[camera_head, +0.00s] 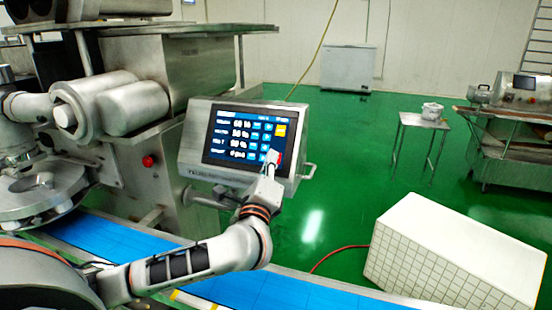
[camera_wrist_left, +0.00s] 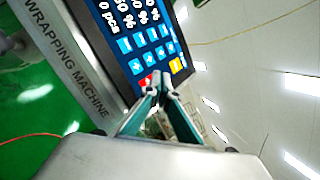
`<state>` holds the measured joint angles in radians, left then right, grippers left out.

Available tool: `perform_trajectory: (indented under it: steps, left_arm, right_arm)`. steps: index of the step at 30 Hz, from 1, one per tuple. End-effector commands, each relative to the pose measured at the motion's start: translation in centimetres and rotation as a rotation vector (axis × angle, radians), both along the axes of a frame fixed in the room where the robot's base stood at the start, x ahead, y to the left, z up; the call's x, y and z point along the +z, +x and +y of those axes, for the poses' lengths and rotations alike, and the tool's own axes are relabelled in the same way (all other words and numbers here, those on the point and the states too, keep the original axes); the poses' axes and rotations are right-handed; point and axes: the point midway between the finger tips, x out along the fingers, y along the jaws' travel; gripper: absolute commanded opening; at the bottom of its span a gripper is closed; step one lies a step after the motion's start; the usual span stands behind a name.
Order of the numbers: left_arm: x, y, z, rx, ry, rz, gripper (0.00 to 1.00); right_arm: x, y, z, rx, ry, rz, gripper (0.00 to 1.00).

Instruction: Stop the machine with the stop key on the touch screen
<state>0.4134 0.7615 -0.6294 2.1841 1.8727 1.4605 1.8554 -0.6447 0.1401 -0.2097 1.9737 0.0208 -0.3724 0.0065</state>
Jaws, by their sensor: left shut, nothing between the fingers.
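The touch screen (camera_head: 236,136) is lit, with blue keys and white figures, in a grey metal housing on the machine. It also fills the upper middle of the left wrist view (camera_wrist_left: 130,32). A red key (camera_wrist_left: 146,82), which appears to be the stop key, sits at the screen's lower corner, below a yellow key (camera_head: 280,130). My left gripper (camera_head: 273,157) is shut and empty, its tips at the red key and partly covering it. In the left wrist view its tips (camera_wrist_left: 159,78) meet beside the red key. I cannot tell whether they touch it. My right gripper is out of view.
A blue conveyor belt (camera_head: 262,291) runs below my left arm. A red button (camera_head: 148,161) is on the machine body. A white tiled block (camera_head: 440,262) stands at the right. A small table (camera_head: 415,121) and a white chest (camera_head: 347,68) stand farther back on open green floor.

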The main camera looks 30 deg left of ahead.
Motion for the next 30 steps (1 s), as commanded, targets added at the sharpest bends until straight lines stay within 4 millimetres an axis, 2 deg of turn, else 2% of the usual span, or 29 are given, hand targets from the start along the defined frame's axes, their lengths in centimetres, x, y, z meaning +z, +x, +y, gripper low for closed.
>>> perform_trajectory:
  steps: [18, 30]
  left_arm:
    - [2.6, -3.9, -1.0, -0.001, 0.000, -0.001, 0.00]
    - [2.6, -4.2, -1.0, 0.000, 0.000, 0.000, 0.00]
  right_arm:
    - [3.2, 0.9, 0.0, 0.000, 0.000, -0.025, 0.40]
    - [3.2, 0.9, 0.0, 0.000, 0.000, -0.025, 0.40]
